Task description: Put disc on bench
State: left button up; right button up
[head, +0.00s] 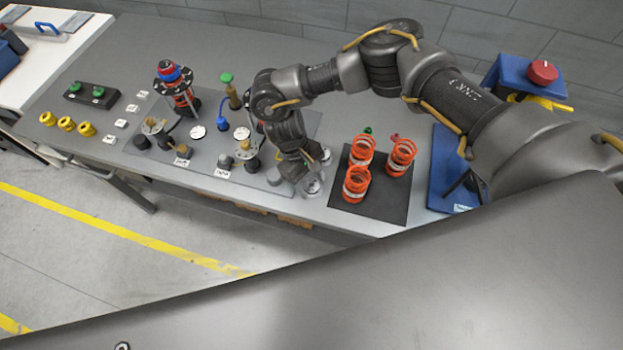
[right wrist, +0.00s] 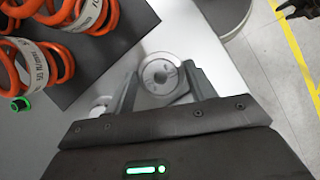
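A pale metal disc (right wrist: 162,76) with a round hub lies low between the fingertips of my right gripper (right wrist: 162,70) in the right wrist view. One finger is on each side, close to the rim; I cannot tell whether they press on it. In the head view the disc (head: 312,187) shows just below my right gripper (head: 304,178), over the front part of the grey bench (head: 345,218). I cannot tell whether the disc rests fully on the bench top. My left gripper cannot be made out in either view.
A dark mat (head: 385,208) with orange springs (head: 356,184) is right of the gripper. A grey plate (head: 205,182) with fixture parts is to its left. A blue stand (head: 450,170) is further right. A small pale round part (right wrist: 100,105) lies beside one finger.

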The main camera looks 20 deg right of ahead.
jog(key=o, duration=0.4)
jog(key=shift+s, duration=0.1)
pick_arm(q)
jog(key=shift+w, duration=0.55)
pick_arm(e)
jog(key=shift+o, duration=0.2)
pick_arm(q)
jog(key=shift+s+f+b, duration=0.2)
jog(key=shift+f+b, duration=1)
jog(key=shift+f, duration=0.05)
pick_arm(e)
jog(key=v, duration=1.2)
jog(key=shift+s+r, duration=0.1)
